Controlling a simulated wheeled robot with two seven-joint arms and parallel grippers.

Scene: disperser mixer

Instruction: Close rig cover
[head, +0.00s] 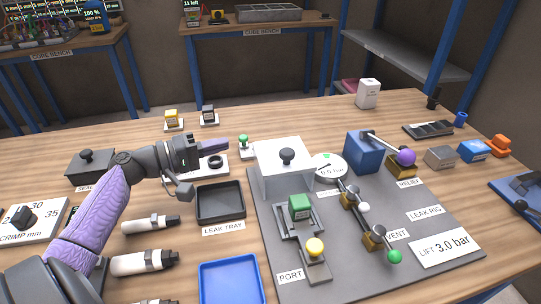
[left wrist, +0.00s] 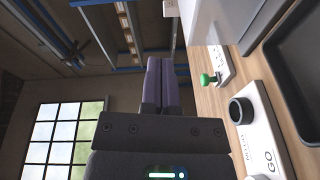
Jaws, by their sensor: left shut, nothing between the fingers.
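My right gripper is not in view.
A green-topped button (head: 243,142) stands between my gripper and the cover. The leak tray (head: 220,216) lies in front of my gripper. A gauge (head: 327,170), a blue block (head: 365,153) and valves with coloured knobs stand right of the cover. A blue tray (head: 230,285) is at the front.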

